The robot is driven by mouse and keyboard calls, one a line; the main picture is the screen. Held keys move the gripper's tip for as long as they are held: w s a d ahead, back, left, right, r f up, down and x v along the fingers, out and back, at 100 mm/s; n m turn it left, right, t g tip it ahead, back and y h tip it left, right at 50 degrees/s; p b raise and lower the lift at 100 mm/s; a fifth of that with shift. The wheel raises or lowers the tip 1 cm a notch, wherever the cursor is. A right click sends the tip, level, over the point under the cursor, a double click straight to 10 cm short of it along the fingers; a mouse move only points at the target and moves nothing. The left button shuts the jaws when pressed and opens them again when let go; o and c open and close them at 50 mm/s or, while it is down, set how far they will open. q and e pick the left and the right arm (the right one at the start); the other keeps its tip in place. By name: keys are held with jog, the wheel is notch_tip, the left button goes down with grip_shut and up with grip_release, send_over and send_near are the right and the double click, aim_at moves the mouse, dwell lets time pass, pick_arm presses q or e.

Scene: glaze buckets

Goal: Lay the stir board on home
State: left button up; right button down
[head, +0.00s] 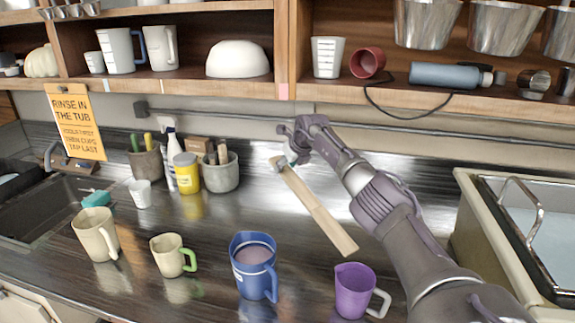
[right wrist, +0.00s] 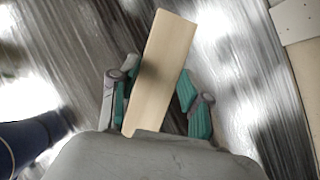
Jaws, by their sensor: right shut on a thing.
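The stir board (head: 318,208) is a long, flat strip of pale wood. In the head view it slants from my right gripper (head: 288,156) down to the right, over the dark counter. My right gripper is shut on its upper left end. In the right wrist view the stir board (right wrist: 160,70) runs between the teal-padded fingers of the gripper (right wrist: 158,100). I cannot tell whether its lower end touches the counter. No spot marked as home can be made out. My left gripper is not in view.
A blue mug (head: 254,262) with liquid and a purple jug (head: 352,291) stand in front of the board. A cream mug (head: 96,234) and a green-handled cup (head: 168,256) stand left. A grey crock (head: 220,174) is behind left. A tub (head: 510,215) is at right.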

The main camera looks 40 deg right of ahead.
notch_tip(320, 180, down, 8)
jog(key=b, duration=0.5)
jog(key=shift+f, duration=0.2)
jog(key=shift+c, duration=1.6)
grip_release()
